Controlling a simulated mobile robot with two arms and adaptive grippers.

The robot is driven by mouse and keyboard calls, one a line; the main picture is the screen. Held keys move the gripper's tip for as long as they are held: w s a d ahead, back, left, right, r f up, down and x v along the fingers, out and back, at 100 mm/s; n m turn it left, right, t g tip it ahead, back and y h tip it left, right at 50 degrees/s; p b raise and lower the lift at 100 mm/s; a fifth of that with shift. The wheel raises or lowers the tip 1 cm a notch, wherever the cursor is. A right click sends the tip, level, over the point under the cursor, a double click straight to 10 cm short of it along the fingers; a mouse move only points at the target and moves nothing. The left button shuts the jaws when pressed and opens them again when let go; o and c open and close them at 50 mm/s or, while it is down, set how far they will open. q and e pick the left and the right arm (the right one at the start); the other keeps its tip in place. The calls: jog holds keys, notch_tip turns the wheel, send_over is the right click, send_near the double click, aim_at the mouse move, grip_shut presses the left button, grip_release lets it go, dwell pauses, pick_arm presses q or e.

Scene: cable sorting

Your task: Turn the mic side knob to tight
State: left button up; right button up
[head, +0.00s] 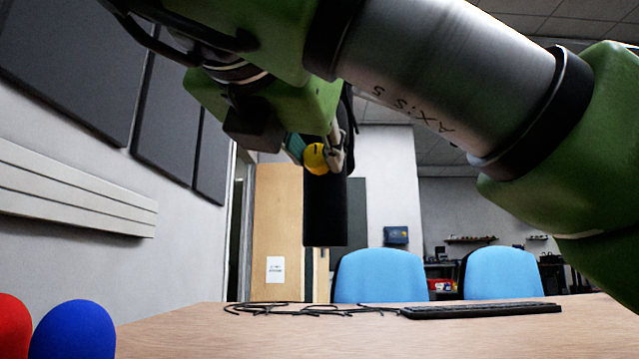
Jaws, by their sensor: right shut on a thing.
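The mic is a dark upright cylinder (324,215) hanging in the middle of the head view, its upper part hidden behind my right arm. A round yellow knob (316,158) with a small dark mark shows at the mic's side. My right gripper (318,152) reaches in from above and is shut on the knob, with a finger on either side of it. My arm covers much of the upper picture. My left gripper is not in view.
A wooden table (220,335) spans the bottom. A tangled black cable (290,309) and a black keyboard (480,310) lie on it. Red (12,325) and blue (75,330) rounded objects are at the lower left. Two blue chairs (380,276) stand behind the table.

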jog(key=o, duration=1.1)
jog(key=shift+s, duration=0.15)
jog(key=v, duration=1.2)
jog(key=shift+a, duration=0.15)
